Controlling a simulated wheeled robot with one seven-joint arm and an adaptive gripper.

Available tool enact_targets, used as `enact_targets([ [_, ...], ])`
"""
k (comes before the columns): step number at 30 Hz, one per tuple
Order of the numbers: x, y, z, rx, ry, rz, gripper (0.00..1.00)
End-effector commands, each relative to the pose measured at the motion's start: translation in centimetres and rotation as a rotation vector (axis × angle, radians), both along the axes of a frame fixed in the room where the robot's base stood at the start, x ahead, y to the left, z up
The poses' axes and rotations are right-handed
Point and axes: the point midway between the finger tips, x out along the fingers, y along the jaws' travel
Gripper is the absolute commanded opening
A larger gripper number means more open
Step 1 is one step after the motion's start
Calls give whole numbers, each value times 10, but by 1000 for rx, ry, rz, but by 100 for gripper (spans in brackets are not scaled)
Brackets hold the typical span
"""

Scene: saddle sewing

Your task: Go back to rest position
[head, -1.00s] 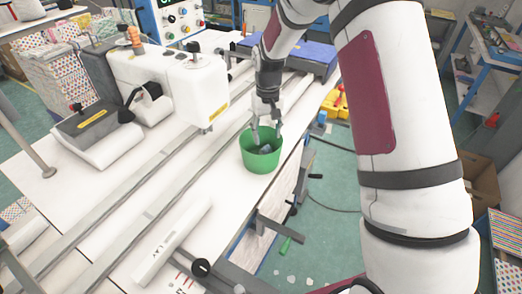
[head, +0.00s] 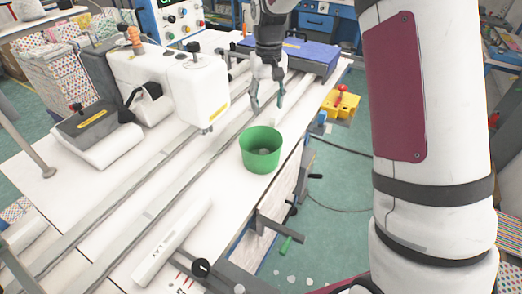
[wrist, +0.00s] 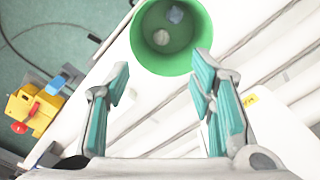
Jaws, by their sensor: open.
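My gripper (head: 267,101) is open and empty, with its fingers pointing down above the white table, beyond the green bucket (head: 260,152) in the head view. The fingers are apart from the bucket. In the wrist view my gripper (wrist: 160,85) shows two teal-padded fingers spread wide. The green bucket (wrist: 143,55) lies past the fingertips at the top of that view. Inside it are a blue-grey piece (wrist: 175,14) and a pale round piece (wrist: 161,37).
A white sewing machine (head: 190,88) stands on the table to the left. Metal rails (head: 150,190) run along the tabletop (head: 205,190). A blue case (head: 300,57) lies at the back. A yellow device with a red knob (head: 343,103) sits beyond the table's right edge.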

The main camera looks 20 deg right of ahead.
Motion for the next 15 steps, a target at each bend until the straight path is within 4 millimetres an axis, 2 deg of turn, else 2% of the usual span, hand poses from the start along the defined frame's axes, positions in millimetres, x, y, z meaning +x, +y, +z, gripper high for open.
enact_targets([
  [4,0,0,9,0,0,0,50],
  [15,0,0,10,0,0,0,50],
])
